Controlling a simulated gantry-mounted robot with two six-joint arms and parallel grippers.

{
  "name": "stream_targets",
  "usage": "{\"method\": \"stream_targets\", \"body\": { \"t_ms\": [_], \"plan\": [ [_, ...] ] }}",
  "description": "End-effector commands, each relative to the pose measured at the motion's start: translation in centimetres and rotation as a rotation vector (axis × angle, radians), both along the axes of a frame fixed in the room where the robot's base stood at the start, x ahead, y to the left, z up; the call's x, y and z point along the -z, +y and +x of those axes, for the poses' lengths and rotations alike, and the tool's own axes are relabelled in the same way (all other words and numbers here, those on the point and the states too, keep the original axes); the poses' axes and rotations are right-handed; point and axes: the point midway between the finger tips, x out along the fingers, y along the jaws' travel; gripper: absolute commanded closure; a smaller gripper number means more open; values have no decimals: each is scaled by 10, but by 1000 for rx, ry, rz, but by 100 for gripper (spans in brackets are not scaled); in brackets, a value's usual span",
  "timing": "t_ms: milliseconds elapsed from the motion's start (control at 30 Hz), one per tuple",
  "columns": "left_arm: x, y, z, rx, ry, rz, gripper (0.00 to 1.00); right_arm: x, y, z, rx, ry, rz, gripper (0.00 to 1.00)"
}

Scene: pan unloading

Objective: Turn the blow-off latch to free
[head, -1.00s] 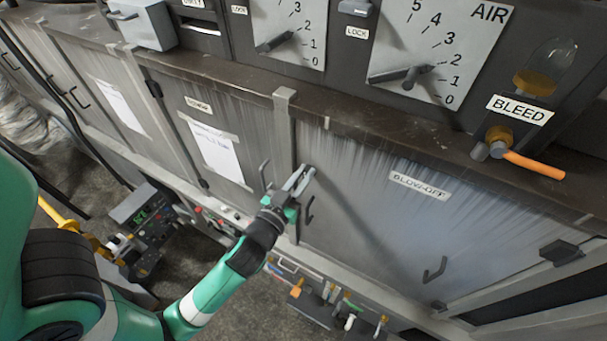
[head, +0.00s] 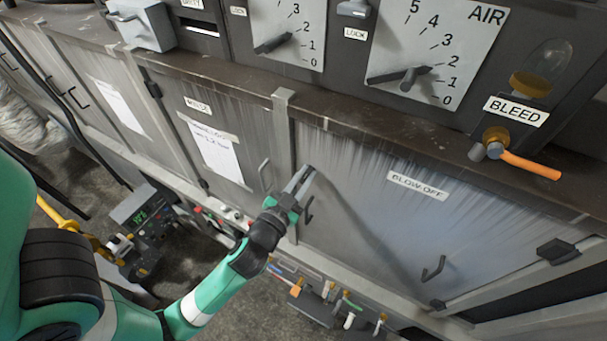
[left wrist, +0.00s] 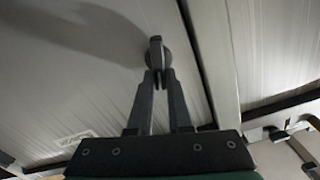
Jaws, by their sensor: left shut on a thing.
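The blow-off door (head: 370,225) is a grey metal panel with a BLOW-OFF label (head: 418,186). My left gripper (head: 308,174) is at the upper left edge of this door, beside the post. In the left wrist view my left gripper (left wrist: 160,74) is shut on the blow-off latch (left wrist: 156,47), a small dark lever on a round base. The lever lies roughly in line with the fingers. In the head view the fingers hide most of the latch, so its angle is hard to tell there. My right gripper is not in view.
A dark handle (head: 309,209) sits just below the fingers, and another (head: 433,268) is lower right on the door. The ledge (head: 390,133) runs above. The BLEED valve (head: 497,143) with an orange lever is upper right. A neighbouring door handle (head: 264,176) is close left.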

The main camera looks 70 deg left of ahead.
Motion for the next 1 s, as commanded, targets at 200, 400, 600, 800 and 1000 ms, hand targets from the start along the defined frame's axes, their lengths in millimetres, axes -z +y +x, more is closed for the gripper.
{"method": "stream_targets", "body": {
  "t_ms": [200, 400, 600, 800, 1000],
  "plan": [
    [0, -3, 2, 1, 130, 158, 100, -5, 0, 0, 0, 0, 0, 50],
    [2, -5, 4, 2, 253, 307, 100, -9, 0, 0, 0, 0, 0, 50],
    [5, -7, 6, 1, 374, 452, 100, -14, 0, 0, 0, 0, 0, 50],
    [8, -9, 7, 2, 496, 598, 100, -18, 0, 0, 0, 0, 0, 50],
    [11, -9, 8, 1, 612, 738, 100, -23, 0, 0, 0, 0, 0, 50]
  ]
}}
